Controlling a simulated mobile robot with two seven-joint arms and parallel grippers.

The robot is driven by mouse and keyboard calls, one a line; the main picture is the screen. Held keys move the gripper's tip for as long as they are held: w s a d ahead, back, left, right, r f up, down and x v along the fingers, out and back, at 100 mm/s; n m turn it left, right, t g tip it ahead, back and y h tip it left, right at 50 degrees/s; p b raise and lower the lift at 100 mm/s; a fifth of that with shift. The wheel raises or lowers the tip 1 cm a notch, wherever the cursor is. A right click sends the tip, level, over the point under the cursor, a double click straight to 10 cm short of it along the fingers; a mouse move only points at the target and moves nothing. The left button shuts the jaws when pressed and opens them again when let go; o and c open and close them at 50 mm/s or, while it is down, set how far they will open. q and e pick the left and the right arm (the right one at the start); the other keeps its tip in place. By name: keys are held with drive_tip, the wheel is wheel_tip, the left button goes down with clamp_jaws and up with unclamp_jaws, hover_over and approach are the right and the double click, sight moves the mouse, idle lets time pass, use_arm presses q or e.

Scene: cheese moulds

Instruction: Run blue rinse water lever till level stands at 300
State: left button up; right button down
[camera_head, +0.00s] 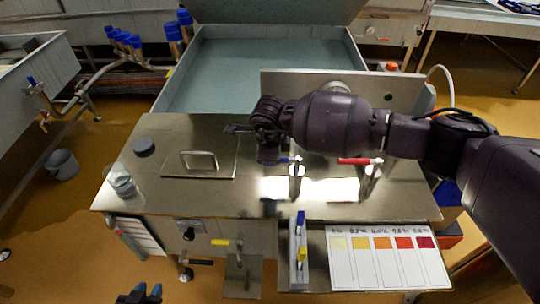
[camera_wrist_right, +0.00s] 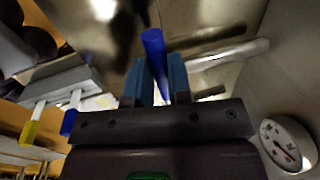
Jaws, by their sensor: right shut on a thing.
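In the right wrist view my right gripper (camera_wrist_right: 157,85) is shut on the blue lever (camera_wrist_right: 153,45), which stands up between its two blue fingers. In the head view my right arm reaches in from the right over the steel top, and a blue handle (camera_head: 287,160) shows just below its hand. A round white dial (camera_wrist_right: 287,145) with a needle is at the right of the wrist view; its figures are too small to read.
A red handle (camera_head: 358,161) is right of the blue one. A second blue lever (camera_head: 301,219) and a yellow lever (camera_head: 302,254) stand at the bench front. A colour chart (camera_head: 385,258) lies front right. The vat (camera_head: 270,75) is behind.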

drive_tip(key=c, duration=1.1)
unclamp_jaws()
drive_tip(key=shift+o, duration=0.2)
drive_tip(key=shift+r, duration=0.15)
wheel_tip(320, 180, up, 10)
drive_tip(key=s, duration=0.2)
drive_tip(key=shift+r+p, duration=0.2)
drive_tip(key=shift+p, duration=0.2)
